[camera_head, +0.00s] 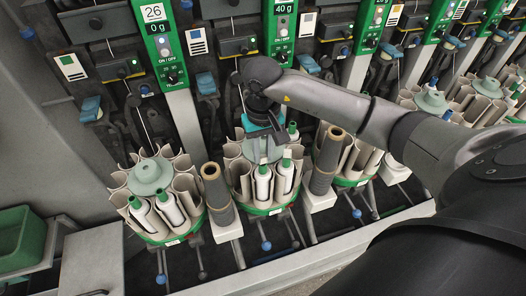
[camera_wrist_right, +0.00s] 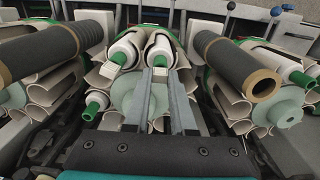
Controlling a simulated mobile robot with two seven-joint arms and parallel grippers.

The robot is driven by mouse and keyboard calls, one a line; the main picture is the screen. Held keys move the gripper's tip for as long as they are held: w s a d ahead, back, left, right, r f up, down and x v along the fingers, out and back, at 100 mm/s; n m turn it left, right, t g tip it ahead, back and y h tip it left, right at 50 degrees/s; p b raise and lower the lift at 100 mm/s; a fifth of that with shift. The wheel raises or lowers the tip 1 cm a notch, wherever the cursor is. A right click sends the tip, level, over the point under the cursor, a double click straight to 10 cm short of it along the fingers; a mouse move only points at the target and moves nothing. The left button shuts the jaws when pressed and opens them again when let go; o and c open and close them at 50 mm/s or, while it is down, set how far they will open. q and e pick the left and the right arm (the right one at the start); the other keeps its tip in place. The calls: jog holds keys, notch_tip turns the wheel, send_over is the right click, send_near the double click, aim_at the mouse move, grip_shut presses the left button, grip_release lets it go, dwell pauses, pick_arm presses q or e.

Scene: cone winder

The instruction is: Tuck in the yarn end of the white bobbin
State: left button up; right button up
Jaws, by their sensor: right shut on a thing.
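A round magazine (camera_head: 238,168) of cream pockets stands in the middle of the head view. Two white bobbins (camera_head: 262,184) (camera_head: 285,177) with green tips stand side by side in its front pockets. In the right wrist view, they show as white bobbins (camera_wrist_right: 160,48) (camera_wrist_right: 124,50) at top centre. My right gripper (camera_head: 264,160) reaches down over the magazine's centre disc. Its fingertips (camera_wrist_right: 166,64) are close together at the top of one white bobbin. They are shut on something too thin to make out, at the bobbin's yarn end. My left gripper is not in view.
Dark wound cones (camera_head: 216,190) (camera_head: 325,160) stand on either side of the magazine. Similar magazines (camera_head: 150,178) sit to the left and right. Green control panels (camera_head: 160,45) line the machine behind. A green bin (camera_head: 22,238) stands at lower left.

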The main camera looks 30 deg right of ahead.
jog(key=shift+f+b, duration=0.1)
jog(key=shift+b, duration=0.25)
dwell(0.4)
jog(key=o, duration=1.4)
dwell(0.4)
jog(key=shift+r+p, duration=2)
jog(key=shift+r, duration=1.55)
